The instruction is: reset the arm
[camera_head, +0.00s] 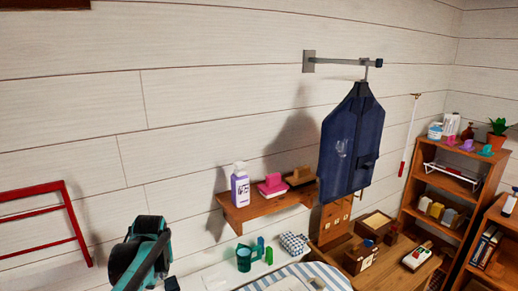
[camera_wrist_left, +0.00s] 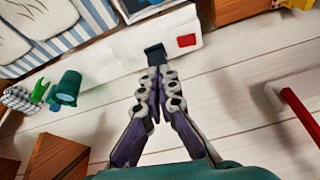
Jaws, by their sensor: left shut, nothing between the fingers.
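My left arm (camera_head: 142,254), teal and black, rises at the bottom left of the head view, in front of the white plank wall. Its fingers are hard to make out there. In the left wrist view, my left gripper (camera_wrist_left: 155,82) shows its pale and purple fingers drawn together at the tips, with nothing between them. A small dark item (camera_wrist_left: 155,54) shows just past the fingertips; I cannot tell whether they touch it. My right gripper is not in view.
A red rack (camera_head: 45,212) stands left. A wooden wall shelf (camera_head: 266,205) holds a purple-white bottle (camera_head: 240,186). A teal mug (camera_head: 244,258) stands below. A blue garment (camera_head: 350,145) hangs from a wall rail (camera_head: 340,62). A bookcase (camera_head: 450,183) stands right. Wall space above my arm is clear.

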